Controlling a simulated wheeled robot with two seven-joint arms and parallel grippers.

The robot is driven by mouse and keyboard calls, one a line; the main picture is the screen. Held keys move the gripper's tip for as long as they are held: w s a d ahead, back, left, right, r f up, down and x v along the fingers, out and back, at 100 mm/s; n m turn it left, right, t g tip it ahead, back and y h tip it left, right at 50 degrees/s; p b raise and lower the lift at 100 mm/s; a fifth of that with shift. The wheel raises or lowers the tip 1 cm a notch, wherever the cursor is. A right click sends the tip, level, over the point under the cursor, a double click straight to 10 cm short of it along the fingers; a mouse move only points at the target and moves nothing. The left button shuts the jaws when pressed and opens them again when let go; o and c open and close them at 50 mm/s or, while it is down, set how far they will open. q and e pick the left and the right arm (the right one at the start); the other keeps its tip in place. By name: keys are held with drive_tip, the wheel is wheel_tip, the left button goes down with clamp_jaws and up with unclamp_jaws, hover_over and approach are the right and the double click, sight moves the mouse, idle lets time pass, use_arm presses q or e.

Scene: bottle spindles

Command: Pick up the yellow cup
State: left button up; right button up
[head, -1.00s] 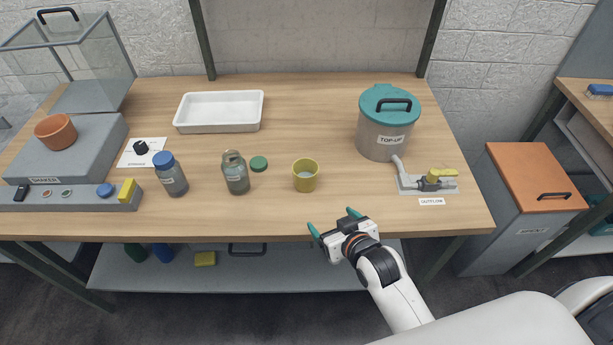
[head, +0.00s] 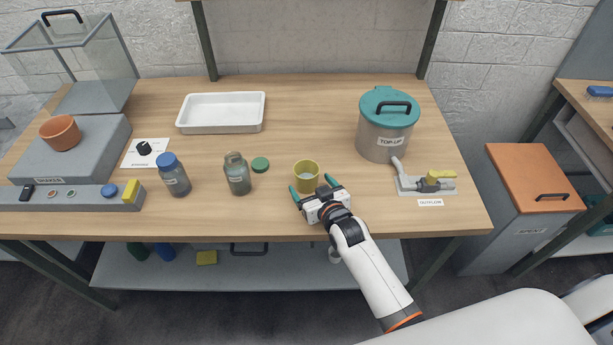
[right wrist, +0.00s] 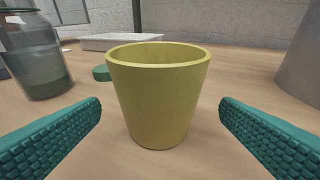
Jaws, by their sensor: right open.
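The yellow cup (head: 307,178) stands upright on the wooden table, near its front middle. My right gripper (head: 313,188) is open, with its two teal fingers at the near side of the cup. In the right wrist view the yellow cup (right wrist: 158,98) is centred between the fingers, with a gap on both sides. The right gripper's fingertips (right wrist: 160,112) do not touch it. My left gripper is not in view.
A glass jar (head: 237,175) and a green lid (head: 260,164) stand left of the cup, with a blue-capped bottle (head: 173,176) further left. A grey TOP-UP pot (head: 383,140) and outflow valve (head: 428,183) are at right. A white tray (head: 221,113) lies behind.

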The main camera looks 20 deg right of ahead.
sight(302, 173)
drive_tip(key=shift+x, duration=1.95)
drive_tip(key=shift+r, duration=0.2)
drive_tip(key=shift+c, duration=0.5)
drive_tip(key=c, duration=1)
